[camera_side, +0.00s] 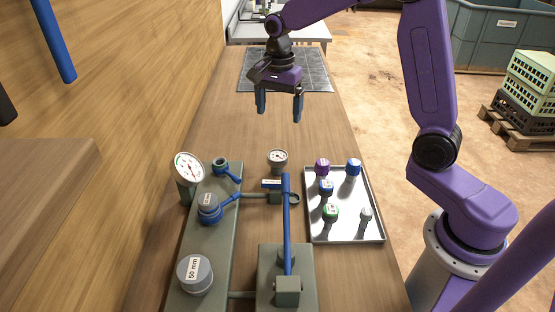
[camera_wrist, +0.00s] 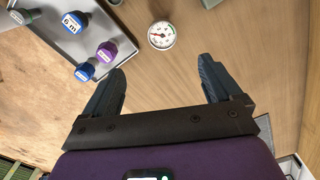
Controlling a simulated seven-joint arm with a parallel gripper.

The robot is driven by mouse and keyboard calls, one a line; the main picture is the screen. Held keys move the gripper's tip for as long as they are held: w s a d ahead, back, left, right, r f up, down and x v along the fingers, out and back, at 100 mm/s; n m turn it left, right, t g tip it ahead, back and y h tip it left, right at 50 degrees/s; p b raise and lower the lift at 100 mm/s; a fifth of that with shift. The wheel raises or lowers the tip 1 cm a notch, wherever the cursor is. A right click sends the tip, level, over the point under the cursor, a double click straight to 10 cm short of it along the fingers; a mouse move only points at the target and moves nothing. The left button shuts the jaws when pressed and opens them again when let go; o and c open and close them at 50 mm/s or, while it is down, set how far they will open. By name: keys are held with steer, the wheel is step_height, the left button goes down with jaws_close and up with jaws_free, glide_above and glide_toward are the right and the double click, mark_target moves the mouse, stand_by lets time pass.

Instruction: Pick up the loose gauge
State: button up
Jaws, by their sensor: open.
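The loose gauge (camera_side: 278,157) is small, with a round white dial, and stands on the wooden bench between the manifold and the tray. In the wrist view its dial (camera_wrist: 161,35) faces up, ahead of the fingertips and roughly midway between them. My gripper (camera_side: 279,113) is open and empty, raised above the bench on the far side of the gauge. Its two dark blue fingers (camera_wrist: 163,70) are spread apart in the wrist view and do not touch the gauge. The gauge's lower part is mostly hidden in the wrist view.
A larger gauge (camera_side: 188,168) stands at the left of the grey-green manifold (camera_side: 214,245). A blue lever (camera_side: 287,225) rises nearer the camera. A metal tray (camera_side: 347,233) with several coloured-cap parts lies to the right. Bare bench stretches behind the gauge to a dark mat (camera_side: 318,72).

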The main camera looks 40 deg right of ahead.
mark_target(278, 155)
steer(key=shift+m, duration=0.5)
steer(key=f, duration=0.8)
steer(key=d+f, duration=0.1)
steer(key=f, duration=0.3)
steer(key=shift+w, duration=0.4)
steer(key=f, duration=0.2)
steer(key=a+f, duration=0.1)
steer(key=f, duration=0.1)
steer(key=shift+s+f, duration=0.1)
steer(key=shift+s, duration=0.1)
steer(key=shift+f, duration=0.7)
steer(key=c, duration=1.1)
